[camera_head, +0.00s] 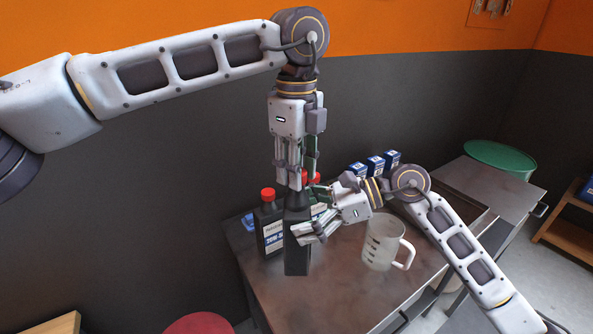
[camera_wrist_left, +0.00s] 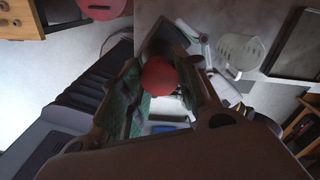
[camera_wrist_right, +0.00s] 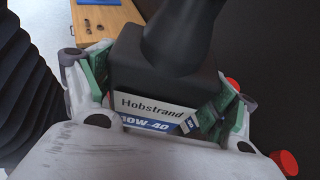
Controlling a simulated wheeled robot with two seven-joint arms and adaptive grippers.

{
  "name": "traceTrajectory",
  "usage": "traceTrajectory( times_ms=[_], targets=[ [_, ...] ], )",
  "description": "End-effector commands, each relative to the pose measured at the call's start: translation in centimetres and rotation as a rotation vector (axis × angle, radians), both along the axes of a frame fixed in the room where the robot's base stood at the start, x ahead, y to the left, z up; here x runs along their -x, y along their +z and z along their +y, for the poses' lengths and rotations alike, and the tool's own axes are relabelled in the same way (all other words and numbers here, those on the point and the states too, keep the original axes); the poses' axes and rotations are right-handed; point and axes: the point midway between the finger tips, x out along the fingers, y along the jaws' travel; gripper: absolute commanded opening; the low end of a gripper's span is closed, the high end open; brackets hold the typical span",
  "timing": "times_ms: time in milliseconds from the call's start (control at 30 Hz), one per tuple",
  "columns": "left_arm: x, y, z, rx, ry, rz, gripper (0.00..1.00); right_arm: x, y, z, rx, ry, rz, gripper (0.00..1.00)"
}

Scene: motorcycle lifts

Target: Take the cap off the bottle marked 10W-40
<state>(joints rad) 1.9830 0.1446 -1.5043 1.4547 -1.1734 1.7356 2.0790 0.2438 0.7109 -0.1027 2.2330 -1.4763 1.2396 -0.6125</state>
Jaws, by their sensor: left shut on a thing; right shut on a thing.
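The dark bottle marked 10W-40 (camera_head: 297,250) stands upright over the front left of the metal table; its label (camera_wrist_right: 150,122) shows in the right wrist view. My right gripper (camera_head: 312,233) is shut around its body from the right. My left gripper (camera_head: 296,183) points down from above and is shut on the red cap (camera_wrist_left: 160,75), which sits between its fingers in the left wrist view. The fingers hide most of the cap in the head view. I cannot tell whether the cap is still seated on the neck (camera_wrist_right: 180,35).
Another red-capped bottle (camera_head: 269,225) stands just left of the held one, and one more is partly hidden behind. A clear measuring jug (camera_head: 383,245) stands to the right. Small blue-and-white boxes (camera_head: 376,164) are at the back. A red round seat (camera_head: 198,324) is at front left.

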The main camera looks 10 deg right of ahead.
Motion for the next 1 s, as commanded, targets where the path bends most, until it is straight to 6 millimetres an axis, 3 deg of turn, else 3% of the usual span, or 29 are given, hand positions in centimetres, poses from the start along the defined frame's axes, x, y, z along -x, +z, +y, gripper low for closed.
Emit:
traceTrajectory(
  times_ms=[1000],
  targets=[
    [0.0,1.4,0.0,0.001,0.000,-0.001,0.03,0.0,0.2,0.0,-0.002,0.000,-0.003,0.14]
  ],
)
